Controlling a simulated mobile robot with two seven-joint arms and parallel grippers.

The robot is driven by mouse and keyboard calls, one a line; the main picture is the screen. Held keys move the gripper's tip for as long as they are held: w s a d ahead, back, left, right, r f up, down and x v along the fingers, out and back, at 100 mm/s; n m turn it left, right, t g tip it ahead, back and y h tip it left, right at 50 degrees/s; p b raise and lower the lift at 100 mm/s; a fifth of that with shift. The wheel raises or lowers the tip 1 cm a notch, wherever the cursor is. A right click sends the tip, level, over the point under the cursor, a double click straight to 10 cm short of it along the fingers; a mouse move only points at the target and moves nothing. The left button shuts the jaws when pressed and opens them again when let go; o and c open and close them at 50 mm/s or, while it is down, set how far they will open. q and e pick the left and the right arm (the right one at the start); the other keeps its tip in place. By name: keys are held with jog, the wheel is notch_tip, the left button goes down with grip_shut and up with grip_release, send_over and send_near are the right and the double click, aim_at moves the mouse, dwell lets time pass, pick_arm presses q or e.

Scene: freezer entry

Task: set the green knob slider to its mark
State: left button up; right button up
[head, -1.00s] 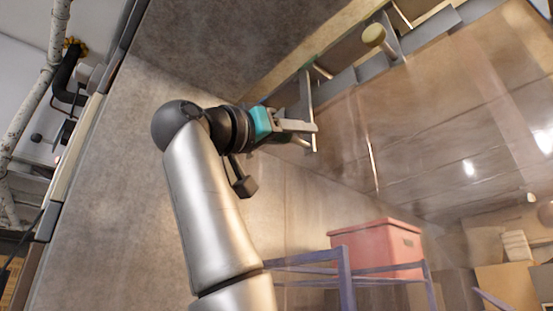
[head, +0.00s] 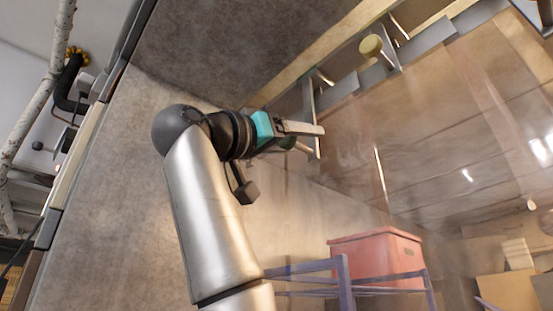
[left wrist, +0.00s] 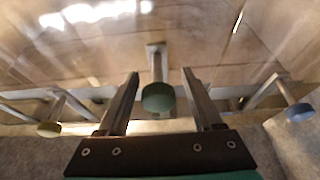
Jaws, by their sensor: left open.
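The green knob (left wrist: 158,98) sits on a stem in the left wrist view, between the two spread fingers of my left gripper (left wrist: 160,88). Gaps show on both sides, so the fingers do not appear to touch it. The mark for the slider cannot be made out. My right gripper is not in view.
A yellow knob (left wrist: 48,130) is to the left and a blue knob (left wrist: 300,112) to the right in the left wrist view. Clear hanging strips (head: 380,165) are beside the gripper.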

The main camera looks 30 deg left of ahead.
pick_arm(q)
jog(key=b+v, duration=0.6)
jog(key=v, duration=0.9)
jog(key=shift+w, duration=0.1)
